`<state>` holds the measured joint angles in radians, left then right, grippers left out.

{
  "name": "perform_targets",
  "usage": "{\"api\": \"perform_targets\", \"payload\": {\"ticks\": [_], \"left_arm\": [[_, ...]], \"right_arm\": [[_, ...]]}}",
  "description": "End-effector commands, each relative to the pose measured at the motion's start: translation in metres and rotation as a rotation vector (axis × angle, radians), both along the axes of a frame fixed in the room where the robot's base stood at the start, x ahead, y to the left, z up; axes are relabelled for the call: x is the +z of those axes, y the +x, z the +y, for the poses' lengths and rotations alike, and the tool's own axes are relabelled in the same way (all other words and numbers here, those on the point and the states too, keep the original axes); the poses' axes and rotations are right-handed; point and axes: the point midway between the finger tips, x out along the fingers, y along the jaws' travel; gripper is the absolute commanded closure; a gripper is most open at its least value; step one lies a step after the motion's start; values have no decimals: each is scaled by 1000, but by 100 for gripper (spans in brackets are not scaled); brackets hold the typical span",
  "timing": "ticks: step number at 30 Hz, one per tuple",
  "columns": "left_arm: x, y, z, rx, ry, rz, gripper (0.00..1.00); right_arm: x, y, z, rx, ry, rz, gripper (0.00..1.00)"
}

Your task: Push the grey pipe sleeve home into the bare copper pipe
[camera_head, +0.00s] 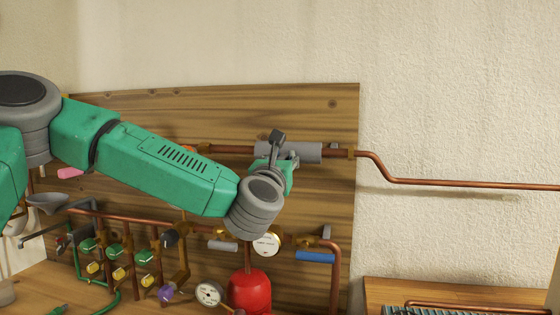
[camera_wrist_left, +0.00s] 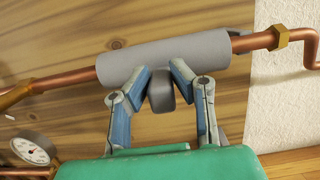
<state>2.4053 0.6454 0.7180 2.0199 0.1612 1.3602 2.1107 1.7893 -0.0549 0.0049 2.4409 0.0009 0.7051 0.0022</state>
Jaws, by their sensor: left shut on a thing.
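The grey pipe sleeve (camera_head: 305,152) is a smooth cylinder on the upper copper pipe (camera_head: 232,150), in front of the wooden backboard. It also shows in the left wrist view (camera_wrist_left: 155,57), with bare copper coming out on both sides. A grey tab (camera_wrist_left: 161,92) hangs below the sleeve. My left gripper (camera_head: 283,160) is at the sleeve's underside; in the left wrist view its two blue-grey fingers (camera_wrist_left: 160,77) close on either side of the tab. How closely the sleeve's inside meets the pipe is hidden. My right gripper is not in view.
A brass fitting (camera_wrist_left: 281,36) sits on the pipe to the right of the sleeve. Below are green and yellow valve handles (camera_head: 116,253), gauges (camera_head: 208,294), a red tank (camera_head: 249,291) and a blue lever (camera_head: 315,257). The wall at right is clear apart from the pipe.

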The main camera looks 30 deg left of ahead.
Motion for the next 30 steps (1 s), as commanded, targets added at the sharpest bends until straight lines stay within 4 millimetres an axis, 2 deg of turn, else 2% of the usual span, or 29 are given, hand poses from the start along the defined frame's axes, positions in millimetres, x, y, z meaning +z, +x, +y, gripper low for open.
{"api": "perform_targets", "payload": {"ticks": [4, 5, 6, 7, 16, 20, 30], "left_arm": [[0, 0, 2, 0, -1, 0, 100], [0, 0, 2, 0, -2, 0, 78], [0, 0, 3, 0, -3, -1, 64], [0, -1, 3, 0, -3, -1, 57], [-1, -1, 3, 1, -2, 0, 57], [-3, -9, 1, -2, -3, 1, 57], [-17, -73, -17, -4, -3, 1, 57]], "right_arm": [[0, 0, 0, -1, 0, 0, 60], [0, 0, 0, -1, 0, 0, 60], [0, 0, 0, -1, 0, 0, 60], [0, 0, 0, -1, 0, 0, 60], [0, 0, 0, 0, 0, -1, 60], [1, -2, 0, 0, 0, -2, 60], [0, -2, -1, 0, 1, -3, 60]]}}
